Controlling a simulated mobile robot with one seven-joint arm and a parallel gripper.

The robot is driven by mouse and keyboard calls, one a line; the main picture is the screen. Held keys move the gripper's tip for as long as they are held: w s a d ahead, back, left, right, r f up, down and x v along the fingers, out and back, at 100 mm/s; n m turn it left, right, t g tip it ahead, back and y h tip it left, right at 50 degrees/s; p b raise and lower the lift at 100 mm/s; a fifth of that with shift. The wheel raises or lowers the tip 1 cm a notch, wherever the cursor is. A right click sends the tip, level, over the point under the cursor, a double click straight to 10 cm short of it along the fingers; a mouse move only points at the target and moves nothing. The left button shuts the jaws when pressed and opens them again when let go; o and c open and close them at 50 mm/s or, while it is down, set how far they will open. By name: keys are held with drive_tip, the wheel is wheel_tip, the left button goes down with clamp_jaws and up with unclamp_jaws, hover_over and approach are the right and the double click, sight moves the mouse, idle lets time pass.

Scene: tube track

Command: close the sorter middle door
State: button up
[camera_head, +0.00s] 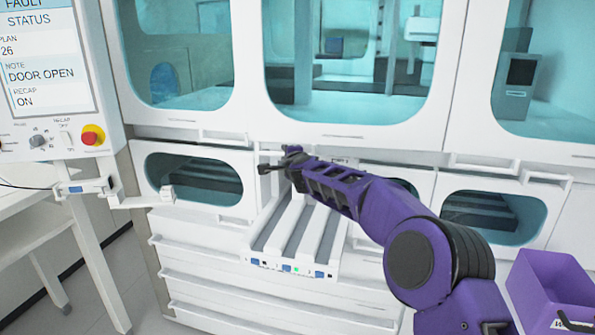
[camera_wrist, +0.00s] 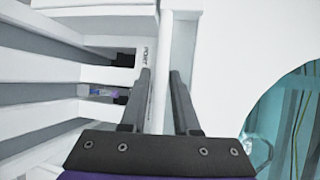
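The sorter is the white cabinet with teal windows. Its upper middle door panel (camera_head: 350,137) has a large window, and I cannot tell whether it is fully closed. My gripper (camera_head: 280,163) reaches to just below this panel, above the lane rack. In the wrist view my gripper (camera_wrist: 163,95) has its two dark fingers apart, one on each side of a thin white bar (camera_wrist: 161,75) next to the word PORT. The bar looks like a handle or edge of the door. I cannot tell whether the fingers touch it. My arm hides part of the area below the panel.
A lane rack (camera_head: 292,262) juts out below my gripper. Lower windowed doors sit left (camera_head: 195,178) and right (camera_head: 490,213). A status screen (camera_head: 42,60) reads DOOR OPEN. A purple bin (camera_head: 550,280) stands at the lower right. A white table (camera_head: 25,205) is at left.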

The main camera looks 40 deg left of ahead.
drive_tip(key=b+v, duration=0.2)
drive_tip(key=v, duration=1.2)
drive_tip(key=shift+s+d, duration=0.2)
drive_tip(key=shift+d, duration=0.15)
